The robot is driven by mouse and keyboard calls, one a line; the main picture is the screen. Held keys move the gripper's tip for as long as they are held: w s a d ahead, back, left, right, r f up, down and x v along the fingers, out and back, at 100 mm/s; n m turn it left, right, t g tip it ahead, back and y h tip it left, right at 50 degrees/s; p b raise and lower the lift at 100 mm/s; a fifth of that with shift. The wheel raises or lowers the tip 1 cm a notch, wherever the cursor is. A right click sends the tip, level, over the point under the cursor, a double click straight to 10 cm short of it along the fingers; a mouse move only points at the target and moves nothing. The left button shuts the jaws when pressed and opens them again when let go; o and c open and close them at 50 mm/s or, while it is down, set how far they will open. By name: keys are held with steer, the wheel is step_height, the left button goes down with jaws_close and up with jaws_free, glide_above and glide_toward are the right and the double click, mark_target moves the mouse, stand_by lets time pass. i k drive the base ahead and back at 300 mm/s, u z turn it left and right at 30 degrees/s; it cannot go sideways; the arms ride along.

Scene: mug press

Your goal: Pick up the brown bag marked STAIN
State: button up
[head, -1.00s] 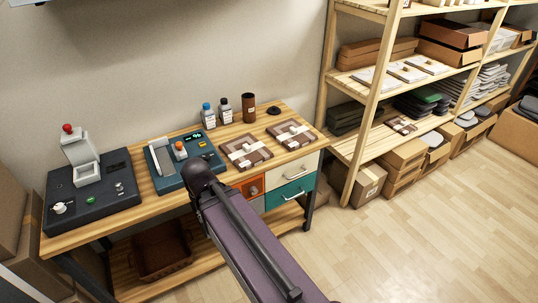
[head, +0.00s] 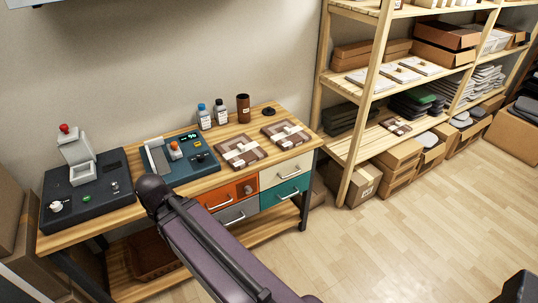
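Two flat brown bags with pale bands lie on the wooden workbench, one left (head: 240,152) and one right (head: 286,135). A third brown packet with a pale band (head: 396,125) lies on the lower shelf of the rack. The print on all of them is too small to read, so I cannot tell which is marked STAIN. My dark arm link crosses the front of the bench, apart from the bags in the picture. My gripper cannot be made out in this view. A dark shape at the bottom right corner is cut off and unclear.
On the workbench (head: 190,190) stand a black press (head: 85,190), a teal device (head: 190,158), two small bottles (head: 212,117) and a brown cup (head: 243,108). The wooden rack (head: 365,100) holds boxes and stacks. The floor (head: 410,215) at the right is clear.

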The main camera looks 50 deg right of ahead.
mark_target(240, 151)
steer(key=u, duration=0.2)
steer(key=k, duration=1)
steer(key=z, duration=1.15)
steer(key=i, duration=1)
steer(key=z, duration=0.05)
